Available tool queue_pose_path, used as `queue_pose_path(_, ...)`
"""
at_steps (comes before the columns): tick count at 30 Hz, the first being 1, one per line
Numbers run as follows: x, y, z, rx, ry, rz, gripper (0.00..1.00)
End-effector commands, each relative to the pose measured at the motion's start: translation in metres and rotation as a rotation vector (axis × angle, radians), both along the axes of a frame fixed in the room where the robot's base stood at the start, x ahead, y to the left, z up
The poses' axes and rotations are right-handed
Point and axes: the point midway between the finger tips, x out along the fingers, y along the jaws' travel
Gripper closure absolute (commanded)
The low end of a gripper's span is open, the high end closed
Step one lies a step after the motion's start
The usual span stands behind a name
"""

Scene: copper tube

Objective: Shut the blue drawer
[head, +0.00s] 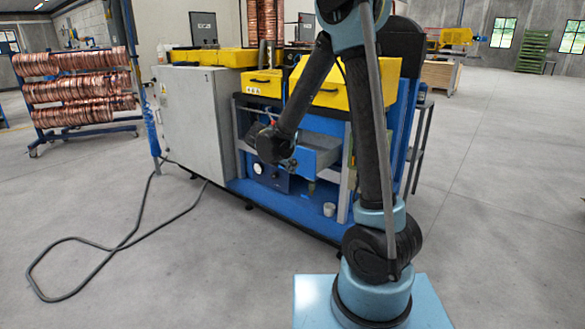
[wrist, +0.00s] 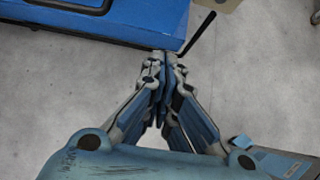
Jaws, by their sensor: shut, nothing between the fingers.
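The blue drawer (head: 318,156) is in the machine, under the yellow drawers, in the head view. It stands pulled out, with part of its grey inside showing. My arm hangs in front of the machine and hides the drawer's left part. My gripper (head: 289,164) is at the drawer's front, low and small in the head view. In the wrist view my gripper (wrist: 165,62) has its fingers together with nothing between them. Its tips are at the edge of a blue surface (wrist: 140,22) with a dark handle-like bar. I cannot tell whether they touch it.
A grey cabinet (head: 195,118) stands left of the drawer. Yellow drawers (head: 325,88) are above it. A blue base shelf (head: 300,212) with a small white cup (head: 329,210) lies below. A dark cable (head: 75,242) loops over the floor at left. Open floor lies in front.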

Motion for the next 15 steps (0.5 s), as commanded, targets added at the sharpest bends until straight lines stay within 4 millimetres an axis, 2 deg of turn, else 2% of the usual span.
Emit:
queue_pose_path(12,0.036,-0.028,-0.045,0.002,0.0,-0.003,1.0)
queue_pose_path(15,0.045,-0.036,-0.05,0.003,-0.001,-0.004,1.0)
